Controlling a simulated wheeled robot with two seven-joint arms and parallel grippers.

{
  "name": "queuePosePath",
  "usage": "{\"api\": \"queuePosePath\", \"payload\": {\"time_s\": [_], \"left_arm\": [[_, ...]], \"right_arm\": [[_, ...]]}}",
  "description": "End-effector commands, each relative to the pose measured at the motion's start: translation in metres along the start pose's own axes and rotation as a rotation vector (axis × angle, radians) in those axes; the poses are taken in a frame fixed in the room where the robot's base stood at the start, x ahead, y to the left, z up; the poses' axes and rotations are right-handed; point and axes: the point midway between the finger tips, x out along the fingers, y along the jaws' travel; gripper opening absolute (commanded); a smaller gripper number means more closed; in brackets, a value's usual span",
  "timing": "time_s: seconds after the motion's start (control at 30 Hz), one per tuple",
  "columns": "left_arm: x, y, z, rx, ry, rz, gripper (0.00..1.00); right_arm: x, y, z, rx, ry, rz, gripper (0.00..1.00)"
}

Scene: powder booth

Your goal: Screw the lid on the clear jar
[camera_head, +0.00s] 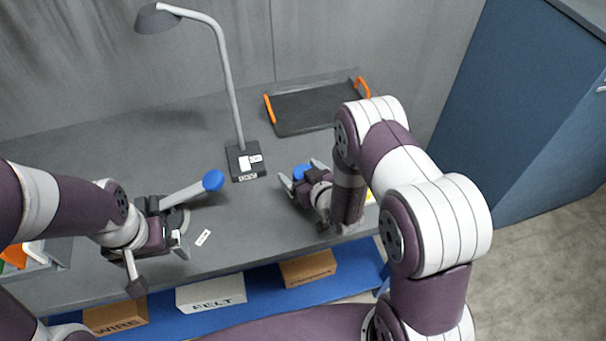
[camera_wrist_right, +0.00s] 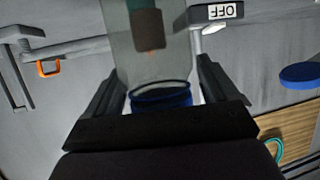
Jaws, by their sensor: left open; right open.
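In the right wrist view this blue ring (camera_wrist_right: 161,98) lies between the two dark fingers. A clear, see-through body, apparently the jar (camera_wrist_right: 122,45), extends beyond it with something brown behind or inside. I cannot tell whether ring and body are joined, or whether the fingers touch them. My right gripper is open.
A desk lamp on a dark base (camera_head: 246,162) stands behind the grippers. A dark tray with orange handles (camera_head: 310,108) lies at the back right. A small white label (camera_head: 203,237) lies near the left gripper. Labelled boxes (camera_head: 211,294) sit below the front edge.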

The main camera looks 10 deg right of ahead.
Motion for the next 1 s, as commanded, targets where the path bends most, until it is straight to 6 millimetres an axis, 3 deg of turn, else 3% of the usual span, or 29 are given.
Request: {"api": "queuePosePath", "payload": {"time_s": [0.17,0.4,0.6,0.73,1.0], "left_arm": [[0.001,0.000,0.000,0.000,0.000,0.000,1.00],[0.008,0.000,0.001,0.000,0.000,0.000,1.00],[0.010,0.000,0.001,0.000,0.000,0.000,1.00],[0.011,0.000,0.001,0.000,0.000,0.000,1.00],[0.011,0.000,0.001,0.000,0.000,0.000,1.00]], "right_arm": [[-0.018,0.001,-0.002,0.001,0.000,0.001,0.87],[-0.073,0.001,-0.002,0.001,0.001,0.003,0.87],[-0.108,0.001,-0.002,0.001,0.000,0.002,0.87],[-0.119,0.000,-0.002,0.001,0.001,0.000,0.87],[-0.121,0.000,-0.003,0.000,0.001,0.000,0.87]]}}
